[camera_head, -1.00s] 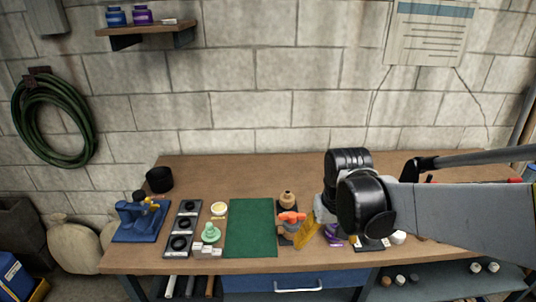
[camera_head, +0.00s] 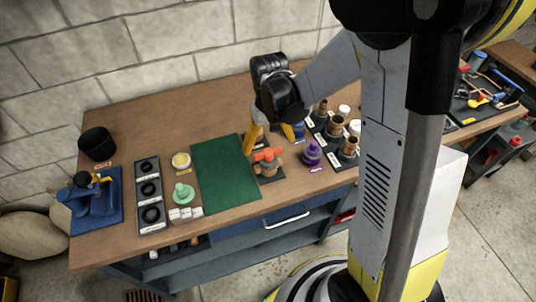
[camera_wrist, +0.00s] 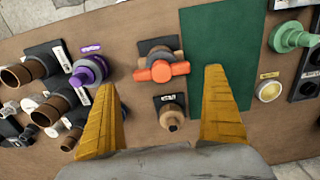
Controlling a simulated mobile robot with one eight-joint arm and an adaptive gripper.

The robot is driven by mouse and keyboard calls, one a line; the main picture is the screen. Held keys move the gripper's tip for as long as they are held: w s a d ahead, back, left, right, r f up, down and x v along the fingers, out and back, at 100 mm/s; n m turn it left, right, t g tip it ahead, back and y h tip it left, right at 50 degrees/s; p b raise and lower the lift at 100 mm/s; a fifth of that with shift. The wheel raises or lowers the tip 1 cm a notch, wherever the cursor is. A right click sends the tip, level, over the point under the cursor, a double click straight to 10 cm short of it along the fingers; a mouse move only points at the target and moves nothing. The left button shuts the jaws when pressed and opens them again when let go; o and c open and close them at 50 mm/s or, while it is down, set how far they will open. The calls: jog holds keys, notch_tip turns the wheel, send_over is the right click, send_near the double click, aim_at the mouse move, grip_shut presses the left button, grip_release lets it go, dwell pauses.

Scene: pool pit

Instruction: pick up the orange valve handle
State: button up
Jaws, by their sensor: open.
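The orange valve handle (camera_wrist: 161,71) is a bar-shaped part on a round grey and tan body, standing on a dark plate on the workbench. In the head view the orange valve handle (camera_head: 268,154) is just right of the green mat. My gripper (camera_wrist: 164,101) is open and empty, with its two yellow fingers spread. In the wrist view the handle lies beyond the fingertips, between their lines. In the head view my gripper (camera_head: 256,132) is above the bench, behind the handle; its far finger is partly hidden.
The green mat (camera_head: 225,174) lies beside the handle. A purple fitting (camera_head: 311,154) stands to its right, with several brown pipe fittings (camera_wrist: 35,70) farther along. A tan fitting (camera_wrist: 172,117) on a dark plate sits between my fingers in the wrist view. Bare wood (camera_head: 180,120) lies behind the mat.

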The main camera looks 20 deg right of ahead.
aim_at(268, 152)
notch_tip(268, 152, down, 4)
jog(key=shift+s+a+f+b, duration=0.15)
jog(key=shift+f+b, duration=0.1)
jog(key=shift+b, duration=0.45)
jog(key=c, duration=0.9)
jog(key=shift+r, duration=0.15)
